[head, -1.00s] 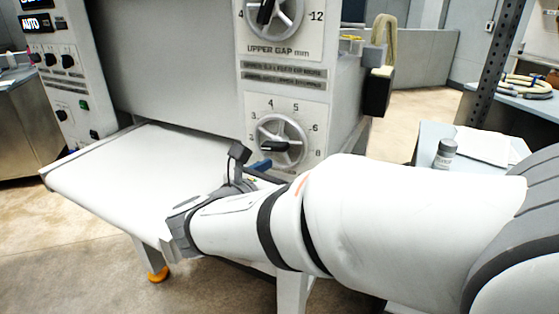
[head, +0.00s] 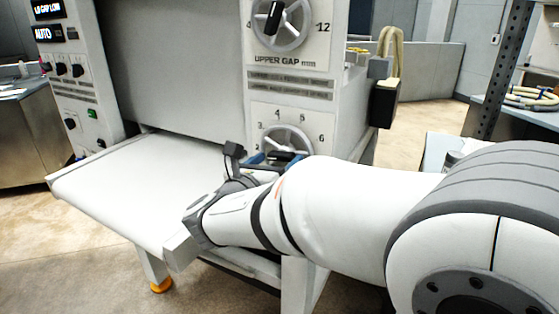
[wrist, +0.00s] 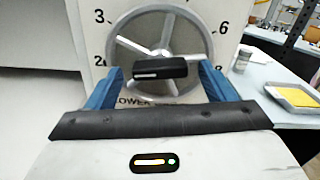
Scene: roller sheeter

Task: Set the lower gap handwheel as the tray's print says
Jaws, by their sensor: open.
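The lower gap handwheel (wrist: 182,34) is a grey spoked wheel with a black bar handle (wrist: 160,68) across it. The bar lies nearly level, its pale mark on the left half, toward the 2 on the dial. The numbers 3 and 6 also show around it. My gripper (wrist: 160,77) is open, its blue fingers on either side of the bar's ends; contact cannot be told. In the head view the handwheel (head: 287,135) is partly hidden by my arm. A grey tray (wrist: 272,91) with a yellow inside stands at right in the wrist view; no print is readable.
The upper gap handwheel (head: 282,22) is above on the same panel. A white belt table (head: 130,190) juts out at left. A small grey jar (wrist: 242,60) stands on the side bench (wrist: 262,75). A black box (head: 383,103) hangs at the panel's right edge.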

